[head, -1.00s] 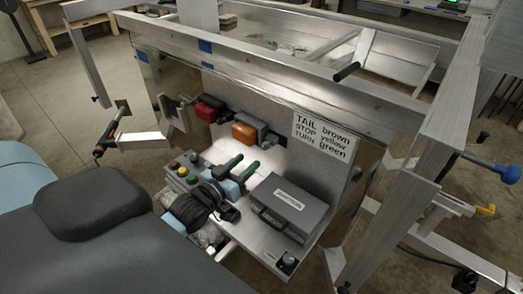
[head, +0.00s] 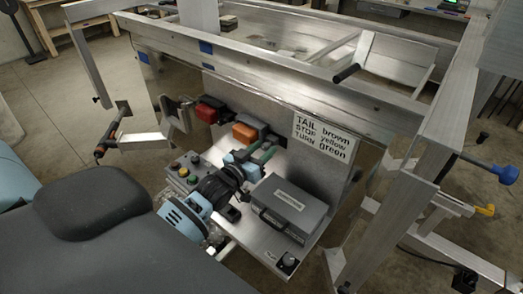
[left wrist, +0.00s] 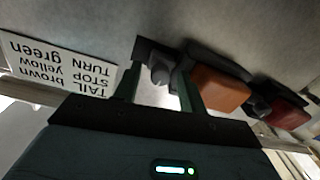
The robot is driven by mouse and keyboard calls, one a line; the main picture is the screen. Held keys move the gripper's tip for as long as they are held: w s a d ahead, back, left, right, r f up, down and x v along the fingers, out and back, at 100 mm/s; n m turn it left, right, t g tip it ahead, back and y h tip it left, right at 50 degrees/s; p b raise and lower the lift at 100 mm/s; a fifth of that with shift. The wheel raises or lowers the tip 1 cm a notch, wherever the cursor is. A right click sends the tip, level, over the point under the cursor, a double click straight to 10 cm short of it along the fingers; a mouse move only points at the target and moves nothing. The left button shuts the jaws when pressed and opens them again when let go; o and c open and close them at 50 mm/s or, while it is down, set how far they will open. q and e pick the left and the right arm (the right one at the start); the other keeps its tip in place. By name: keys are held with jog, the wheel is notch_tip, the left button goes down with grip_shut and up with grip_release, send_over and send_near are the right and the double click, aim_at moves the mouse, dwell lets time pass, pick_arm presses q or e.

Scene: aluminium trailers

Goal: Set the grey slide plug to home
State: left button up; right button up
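My left gripper (head: 270,147), with green fingers, reaches over the shelf toward the upright metal plate, just right of the orange lamp (head: 243,133). In the left wrist view, its two fingers (left wrist: 157,80) stand apart, with a small dark grey knob-like part (left wrist: 160,72) showing between their tips. This may be the grey slide plug, but I cannot tell for sure, nor whether the fingers touch it. It sits beside the orange lamp's dark housing. In the head view, the gripper and arm hide that spot. My right gripper is out of view.
A red lamp (head: 208,110) is left of the orange one. A wiring label (head: 322,137) is on the plate at right. A grey case (head: 288,205) and a button box (head: 183,172) are on the shelf. Metal trailer rails (head: 280,85) run above.

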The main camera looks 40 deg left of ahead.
pick_arm(q)
grip_shut()
jog(key=shift+a, duration=0.65)
jog(key=shift+o, duration=0.5)
grip_release()
